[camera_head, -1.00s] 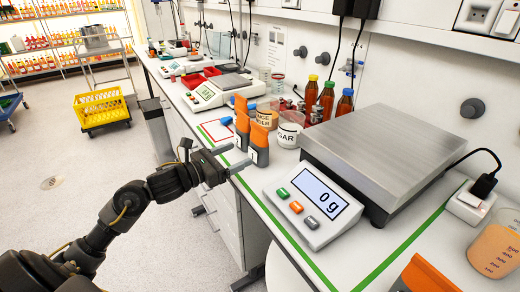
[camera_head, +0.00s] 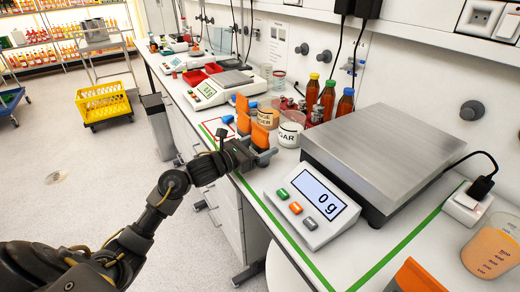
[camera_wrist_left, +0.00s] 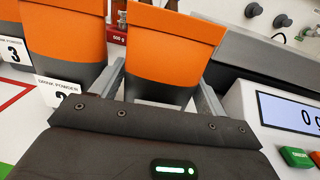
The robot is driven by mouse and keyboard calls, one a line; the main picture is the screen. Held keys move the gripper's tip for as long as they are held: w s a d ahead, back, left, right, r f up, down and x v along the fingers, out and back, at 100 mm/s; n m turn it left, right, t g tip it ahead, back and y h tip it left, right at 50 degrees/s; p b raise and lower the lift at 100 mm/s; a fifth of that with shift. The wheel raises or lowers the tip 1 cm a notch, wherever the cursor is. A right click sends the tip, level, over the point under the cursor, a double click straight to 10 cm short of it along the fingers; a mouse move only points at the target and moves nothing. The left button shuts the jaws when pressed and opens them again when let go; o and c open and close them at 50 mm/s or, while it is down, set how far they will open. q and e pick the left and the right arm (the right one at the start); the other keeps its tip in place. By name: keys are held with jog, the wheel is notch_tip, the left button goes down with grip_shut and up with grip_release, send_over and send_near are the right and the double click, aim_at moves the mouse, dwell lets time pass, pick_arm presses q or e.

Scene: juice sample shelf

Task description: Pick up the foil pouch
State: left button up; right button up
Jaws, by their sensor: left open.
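An orange and dark grey foil pouch (camera_head: 260,135) stands upright on the bench left of the scale display. In the left wrist view this pouch (camera_wrist_left: 172,45) is straight ahead, between the two fingers. My left gripper (camera_head: 264,156) is open, with one finger on each side of the pouch. I cannot tell whether the fingers touch it. Its lower part is hidden by my gripper. A second similar pouch (camera_head: 242,112) stands just behind it, and it shows at the left of the wrist view (camera_wrist_left: 62,40) with a white drink powder label. My right gripper is not in view.
A scale with a steel plate (camera_head: 385,145) and a display reading 0 g (camera_head: 312,203) stands to the right. Another orange pouch (camera_head: 420,276) is at the bottom right.

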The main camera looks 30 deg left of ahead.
pick_arm(q)
jog(key=c, duration=0.8)
